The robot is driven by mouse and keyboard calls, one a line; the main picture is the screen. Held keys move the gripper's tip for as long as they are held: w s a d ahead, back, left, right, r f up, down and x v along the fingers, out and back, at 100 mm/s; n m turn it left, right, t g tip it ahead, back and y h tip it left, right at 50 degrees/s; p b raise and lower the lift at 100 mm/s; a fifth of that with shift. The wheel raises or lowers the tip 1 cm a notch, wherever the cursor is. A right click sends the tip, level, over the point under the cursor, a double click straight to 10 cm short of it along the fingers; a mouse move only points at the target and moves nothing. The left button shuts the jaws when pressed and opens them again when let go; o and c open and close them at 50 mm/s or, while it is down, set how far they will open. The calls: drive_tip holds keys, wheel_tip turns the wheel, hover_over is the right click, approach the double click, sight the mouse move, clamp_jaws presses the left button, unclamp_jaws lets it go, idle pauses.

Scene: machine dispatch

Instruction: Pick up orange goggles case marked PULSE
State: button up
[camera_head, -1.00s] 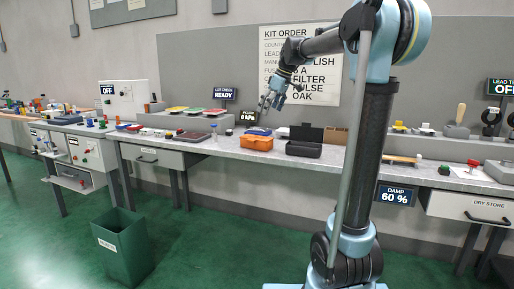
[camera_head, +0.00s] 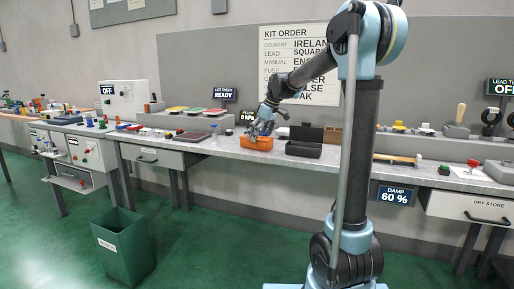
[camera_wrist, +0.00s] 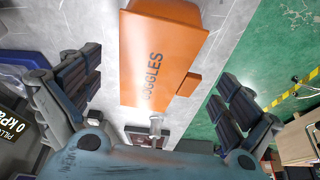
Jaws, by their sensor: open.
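An orange case (camera_head: 256,144) sits on the grey worktop near its front edge. In the wrist view the orange case (camera_wrist: 158,62) carries dark lettering reading GOGGLES; I cannot make out PULSE on it. My gripper (camera_head: 263,129) is just above the case in the head view, pointing down and partly covering it. In the wrist view my gripper (camera_wrist: 160,95) is open, with one finger on each side of the case and gaps between the fingers and its sides. It holds nothing.
An open black box (camera_head: 304,148) stands right of the case. A gauge display (camera_head: 248,117) stands behind it. A dark tray (camera_head: 192,136) lies to the left on the worktop (camera_head: 225,146). A green bin (camera_head: 122,248) stands on the floor.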

drive_tip(key=shift+x, duration=1.75)
drive_tip(key=shift+a, duration=0.1)
drive_tip(key=c, duration=1.3)
